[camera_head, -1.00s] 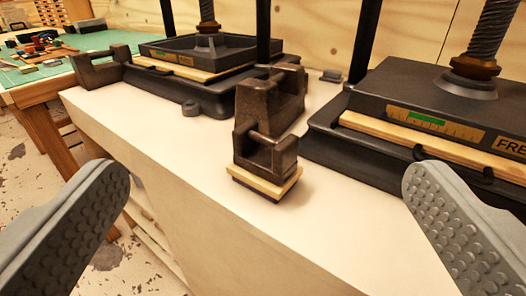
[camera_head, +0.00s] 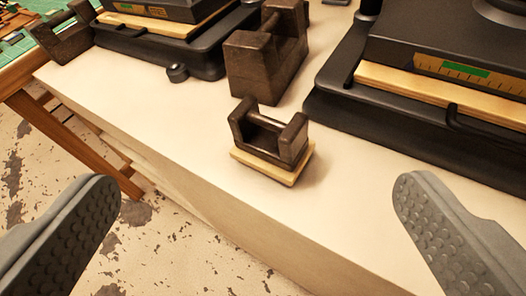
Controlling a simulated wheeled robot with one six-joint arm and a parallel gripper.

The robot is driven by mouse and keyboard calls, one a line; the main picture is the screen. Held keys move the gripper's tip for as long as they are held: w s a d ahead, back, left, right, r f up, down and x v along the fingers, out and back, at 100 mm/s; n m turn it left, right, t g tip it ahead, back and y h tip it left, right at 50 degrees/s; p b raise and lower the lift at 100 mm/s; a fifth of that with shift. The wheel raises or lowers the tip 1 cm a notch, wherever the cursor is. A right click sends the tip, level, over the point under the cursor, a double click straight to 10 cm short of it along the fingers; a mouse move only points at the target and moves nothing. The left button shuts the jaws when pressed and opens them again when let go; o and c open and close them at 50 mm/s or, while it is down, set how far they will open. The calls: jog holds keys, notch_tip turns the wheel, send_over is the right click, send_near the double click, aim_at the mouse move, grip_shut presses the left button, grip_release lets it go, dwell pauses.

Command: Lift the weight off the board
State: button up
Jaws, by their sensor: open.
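The weight (camera_head: 268,138) is a small dark brown iron block with two upright ends and a bar handle between them. It sits upright on a small pale wooden board (camera_head: 280,173), which lies on the white bench top near its front edge. My gripper (camera_head: 257,205) is open and empty, with one grey studded finger at the lower left and the other at the lower right. The weight is between the fingers in the picture but farther off, and neither finger touches it.
A larger iron weight (camera_head: 265,60) stands just behind the small one. Another weight (camera_head: 64,38) is at the far left. A black press (camera_head: 425,120) stands close on the right and another press (camera_head: 175,50) at the back left. The front bench top is clear.

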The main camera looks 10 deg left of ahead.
aim_at(267, 118)
jog(key=w+m+g, duration=0.6)
jog(key=w+g, duration=0.7)
jog(key=w, duration=0.6)
notch_tip(267, 118, down, 12)
jog(key=shift+w+a+f, duration=0.1)
jog(key=shift+w+f, duration=0.2)
jog(key=shift+f, duration=2.3)
jog(key=shift+r, duration=0.1)
jog(key=c, duration=1.8)
